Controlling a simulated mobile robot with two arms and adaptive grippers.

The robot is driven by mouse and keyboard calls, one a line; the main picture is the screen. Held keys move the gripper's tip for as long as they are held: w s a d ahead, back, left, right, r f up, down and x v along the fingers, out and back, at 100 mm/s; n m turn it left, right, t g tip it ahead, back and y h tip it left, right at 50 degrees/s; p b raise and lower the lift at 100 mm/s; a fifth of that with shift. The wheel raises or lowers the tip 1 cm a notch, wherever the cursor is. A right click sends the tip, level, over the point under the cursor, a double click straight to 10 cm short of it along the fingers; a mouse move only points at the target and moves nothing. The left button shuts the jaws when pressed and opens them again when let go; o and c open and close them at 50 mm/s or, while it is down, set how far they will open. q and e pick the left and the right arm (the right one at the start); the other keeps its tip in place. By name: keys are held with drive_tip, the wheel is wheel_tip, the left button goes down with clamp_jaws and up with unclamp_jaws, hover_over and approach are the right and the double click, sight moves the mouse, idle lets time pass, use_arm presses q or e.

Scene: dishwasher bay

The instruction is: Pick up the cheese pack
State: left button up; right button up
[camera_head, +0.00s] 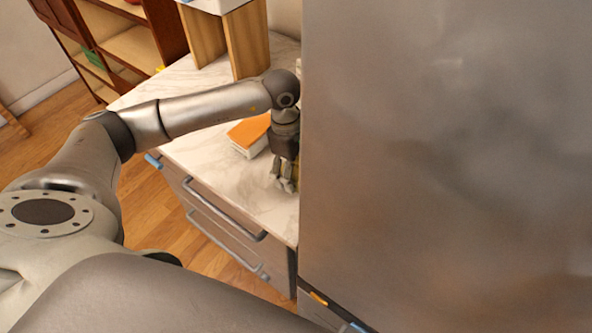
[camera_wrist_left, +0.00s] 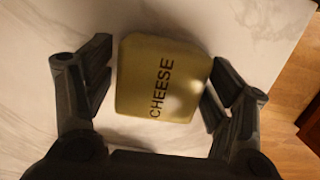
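The cheese pack (camera_wrist_left: 163,80) is a yellow-green block with rounded corners and the dark word CHEESE on top. It rests on the white marble counter in the left wrist view. My left gripper (camera_wrist_left: 158,88) is open around it, one finger on each side. A narrow gap shows at the left finger; the right fingertip is very close to the pack, and I cannot tell if it touches. In the head view my left gripper (camera_head: 284,182) points down at the counter beside the grey panel, and mostly hides the pack. My right gripper is not in view.
An orange-topped white block (camera_head: 250,134) lies just left of my gripper on the marble counter (camera_head: 205,135). A tall grey metal panel (camera_head: 445,165) stands close on the right. Wooden blocks (camera_head: 246,45) stand at the back. Drawers with handles are below the counter's front edge.

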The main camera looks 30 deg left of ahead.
use_arm(q)
drive_tip(key=c, duration=0.9)
